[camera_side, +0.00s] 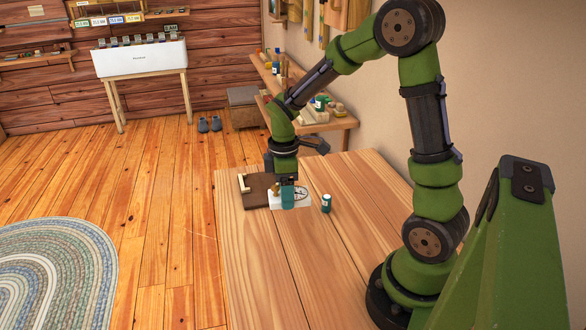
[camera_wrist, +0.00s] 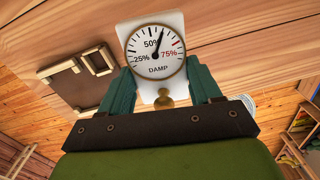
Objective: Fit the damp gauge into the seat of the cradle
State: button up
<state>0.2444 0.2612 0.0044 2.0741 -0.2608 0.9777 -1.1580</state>
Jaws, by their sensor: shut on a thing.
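The damp gauge has a white plate and a round dial marked DAMP with a brass rim. In the wrist view the gauge (camera_wrist: 155,52) lies between my gripper's teal fingers (camera_wrist: 164,90), with a brass knob at its near end. My gripper (camera_side: 288,198) is shut on it, low over the table. In the side view the gauge (camera_side: 304,196) is partly hidden by a finger. The brown cradle (camera_side: 258,191) is just left of it; in the wrist view the cradle (camera_wrist: 61,73) shows a pale-edged square seat, apart from the gauge. I cannot tell whether the gauge touches the table.
A small teal and white can (camera_side: 326,203) stands on the wooden table (camera_side: 300,255) just right of the gauge. The front of the table is clear. A wall shelf (camera_side: 335,124) with bottles and small items is behind my gripper.

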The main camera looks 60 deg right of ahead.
jog(key=d, duration=0.1)
jog(key=d+f, duration=0.1)
jog(key=d, duration=0.2)
jog(key=shift+w+d+f, duration=0.2)
jog(key=shift+d+f, duration=0.05)
jog(key=shift+d, duration=0.05)
jog(key=n, duration=0.1)
send_over(258, 182)
jog(key=shift+s+f, duration=0.15)
jog(key=shift+f, duration=2.25)
jog(key=shift+f, duration=0.1)
jog(key=shift+f, duration=0.1)
jog(key=o, duration=1.2)
